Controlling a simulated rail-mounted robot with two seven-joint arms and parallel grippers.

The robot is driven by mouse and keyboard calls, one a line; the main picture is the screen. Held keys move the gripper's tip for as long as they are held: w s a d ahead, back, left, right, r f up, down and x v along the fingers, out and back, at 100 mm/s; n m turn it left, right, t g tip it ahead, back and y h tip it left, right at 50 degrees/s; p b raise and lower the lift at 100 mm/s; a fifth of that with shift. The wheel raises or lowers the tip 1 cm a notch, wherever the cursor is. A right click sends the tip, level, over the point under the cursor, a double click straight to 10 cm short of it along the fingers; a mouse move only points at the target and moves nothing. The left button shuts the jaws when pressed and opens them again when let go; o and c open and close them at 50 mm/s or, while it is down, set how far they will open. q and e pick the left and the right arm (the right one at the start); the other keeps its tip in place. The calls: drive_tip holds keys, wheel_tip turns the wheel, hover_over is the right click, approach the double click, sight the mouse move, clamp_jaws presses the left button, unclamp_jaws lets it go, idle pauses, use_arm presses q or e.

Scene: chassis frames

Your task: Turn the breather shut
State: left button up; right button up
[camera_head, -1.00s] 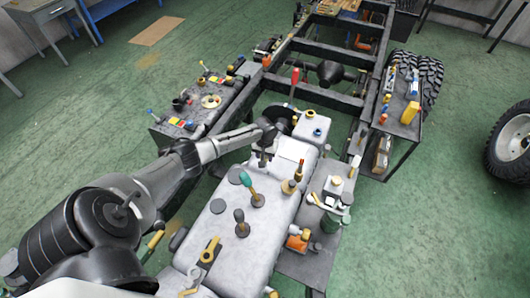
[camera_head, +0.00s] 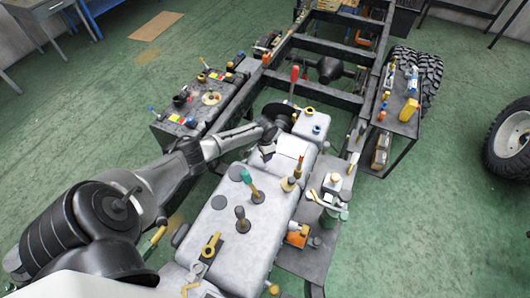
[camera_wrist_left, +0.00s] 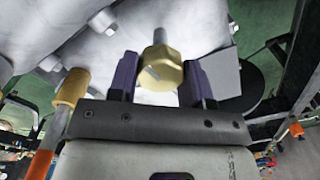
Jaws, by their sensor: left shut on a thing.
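The breather appears as a brass hexagonal cap (camera_wrist_left: 160,75) with a slot mark and a grey stem in the left wrist view. It sits between the two purple fingertips of my left gripper (camera_wrist_left: 160,78), which is shut on it. In the head view my left gripper (camera_head: 268,151) is low over the grey gearbox housing (camera_head: 213,222), near its far end. The cap is hidden there behind the gripper and wrist. My right gripper is in neither view.
A brass fitting with an orange rod (camera_wrist_left: 70,92) stands close beside the gripper. Levers with a green handle (camera_head: 252,186) and a dark handle (camera_head: 242,222) rise from the housing. A red-handled lever (camera_head: 294,78) stands beyond. A side shelf (camera_head: 403,117) carries small parts.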

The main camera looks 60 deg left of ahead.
use_arm(q)
drive_tip(key=shift+m, duration=0.5)
drive_tip(key=o, duration=0.9)
drive_tip(key=shift+r, duration=0.1)
drive_tip(key=shift+r, duration=0.25)
wheel_tip(320, 180, up, 13)
drive_tip(key=shift+r+p, duration=0.1)
drive_tip(key=shift+p, duration=0.6)
